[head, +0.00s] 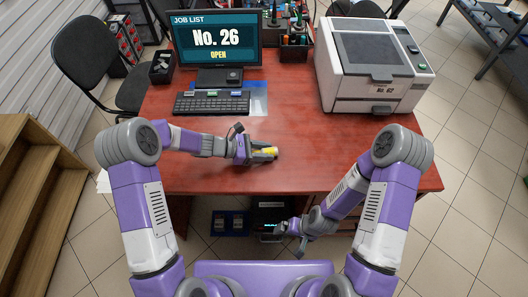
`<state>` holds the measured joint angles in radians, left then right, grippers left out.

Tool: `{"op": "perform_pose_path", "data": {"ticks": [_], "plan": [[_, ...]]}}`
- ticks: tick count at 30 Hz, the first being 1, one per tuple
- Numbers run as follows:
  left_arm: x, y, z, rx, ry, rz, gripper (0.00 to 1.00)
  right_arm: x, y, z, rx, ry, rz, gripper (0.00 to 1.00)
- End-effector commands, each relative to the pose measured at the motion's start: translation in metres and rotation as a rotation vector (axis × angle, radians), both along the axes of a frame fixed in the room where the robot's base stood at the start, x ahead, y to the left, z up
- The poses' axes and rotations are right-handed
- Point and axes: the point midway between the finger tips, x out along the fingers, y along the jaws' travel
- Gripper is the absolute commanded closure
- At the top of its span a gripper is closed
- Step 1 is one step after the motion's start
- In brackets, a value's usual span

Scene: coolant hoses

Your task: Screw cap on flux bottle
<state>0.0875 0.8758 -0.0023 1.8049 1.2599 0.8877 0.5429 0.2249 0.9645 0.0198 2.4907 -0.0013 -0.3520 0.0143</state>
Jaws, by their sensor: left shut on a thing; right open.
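My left gripper (268,153) is low over the front middle of the red desk. It is shut on a small yellow thing (269,151), which looks like the flux bottle lying on its side. The fingers hide part of it, and I cannot tell whether it touches the desk. My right gripper (291,240) is open, below and in front of the desk's front edge. I see nothing between its fingers. I cannot make out a separate cap in this view.
The red desk (200,160) has clear room in its middle and right front. A keyboard (212,102) and a monitor (215,37) reading "No. 26 OPEN" stand at the back left. A white machine (372,65) fills the back right. A tool holder (293,45) stands between them.

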Motion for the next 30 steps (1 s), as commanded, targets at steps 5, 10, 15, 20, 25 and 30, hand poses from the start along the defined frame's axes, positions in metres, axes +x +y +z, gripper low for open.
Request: {"op": "perform_pose_path", "data": {"ticks": [5,10,15,20,25,30], "plan": [[0.001,0.000,0.001,-0.001,-0.002,0.000,1.00,0.000,0.000,0.001,0.000,0.000,0.000,0.00],[0.000,0.000,-0.003,-0.001,-0.001,0.001,1.00,0.000,0.000,-0.002,0.000,0.000,0.000,0.00],[0.000,0.000,-0.003,0.000,-0.001,0.001,0.41,0.000,0.000,-0.002,0.000,0.000,0.000,0.00],[0.000,0.000,-0.002,0.000,-0.001,0.001,0.37,0.000,0.000,-0.002,0.000,0.000,0.000,0.00],[0.000,0.000,-0.001,0.000,-0.001,0.001,0.37,0.000,0.000,-0.001,0.000,0.000,0.000,0.00],[0.000,0.015,0.008,0.000,-0.002,0.006,0.37,0.000,0.000,0.005,0.000,0.000,0.000,0.00]]}}
